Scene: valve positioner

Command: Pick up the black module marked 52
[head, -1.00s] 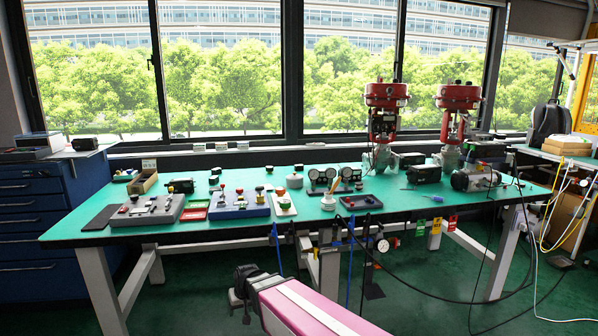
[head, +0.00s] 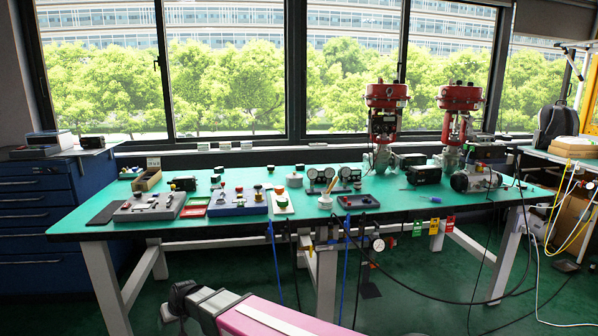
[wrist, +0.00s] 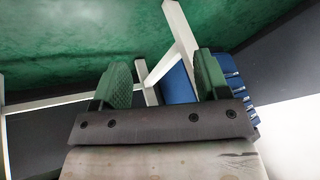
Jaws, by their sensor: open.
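Several small black modules stand on the green-topped bench (head: 290,232). One is at the left beside the wooden box (head: 183,183), one near the middle right (head: 425,174). No number 52 can be read on any of them, so I cannot tell which is the marked one. My gripper (wrist: 163,82) is open and empty, its two green fingers apart in the wrist view. In the head view my arm is low in front of the bench, below its top and well away from the modules. The fingertips are hard to make out there.
Control boxes with knobs (head: 240,201), gauges (head: 320,176) and red valve actuators (head: 386,95) crowd the bench top. Hoses and cables hang at its front right. A blue drawer cabinet (head: 35,215) stands at left. The floor before the bench is open.

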